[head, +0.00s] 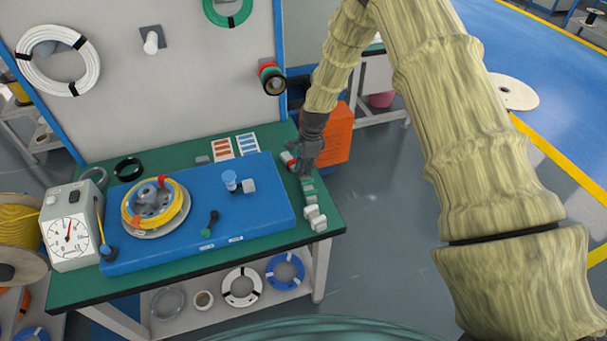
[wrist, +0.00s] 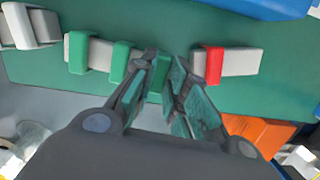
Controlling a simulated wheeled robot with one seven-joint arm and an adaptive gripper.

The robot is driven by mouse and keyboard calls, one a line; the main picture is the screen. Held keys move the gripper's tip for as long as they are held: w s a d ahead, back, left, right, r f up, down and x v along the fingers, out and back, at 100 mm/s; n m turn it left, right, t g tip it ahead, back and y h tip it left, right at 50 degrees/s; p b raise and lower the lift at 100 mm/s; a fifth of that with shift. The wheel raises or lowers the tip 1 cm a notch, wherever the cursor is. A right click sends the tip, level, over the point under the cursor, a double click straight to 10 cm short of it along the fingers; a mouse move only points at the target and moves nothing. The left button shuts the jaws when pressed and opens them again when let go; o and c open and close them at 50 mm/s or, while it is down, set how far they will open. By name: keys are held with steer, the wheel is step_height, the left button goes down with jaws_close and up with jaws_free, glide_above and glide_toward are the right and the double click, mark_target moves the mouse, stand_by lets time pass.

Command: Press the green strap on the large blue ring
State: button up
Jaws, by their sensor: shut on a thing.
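My gripper (head: 304,174) is at the right edge of the green bench, over a row of straps on a pale bar. In the wrist view, its fingers (wrist: 166,88) are closed around a green strap (wrist: 158,84), largely hidden between them. Two more green straps (wrist: 79,52) sit on the bar to the left. A blue ring (head: 285,271) lies on the shelf under the bench, and part of another blue ring (head: 36,333) shows at the bottom left. I cannot tell which is the large one.
A red strap (wrist: 213,66) sits right of the fingers, white straps (wrist: 17,26) at far left. A blue board (head: 262,205) holds a yellow coil (head: 128,213). A dial scale (head: 70,232) stands left. An orange bin (head: 336,138) stands behind the bench's right end.

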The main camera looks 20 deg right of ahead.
step_height(320, 180, up, 8)
steer(key=p, duration=0.4)
stand_by(0.6)
steer(key=shift+f, duration=0.1)
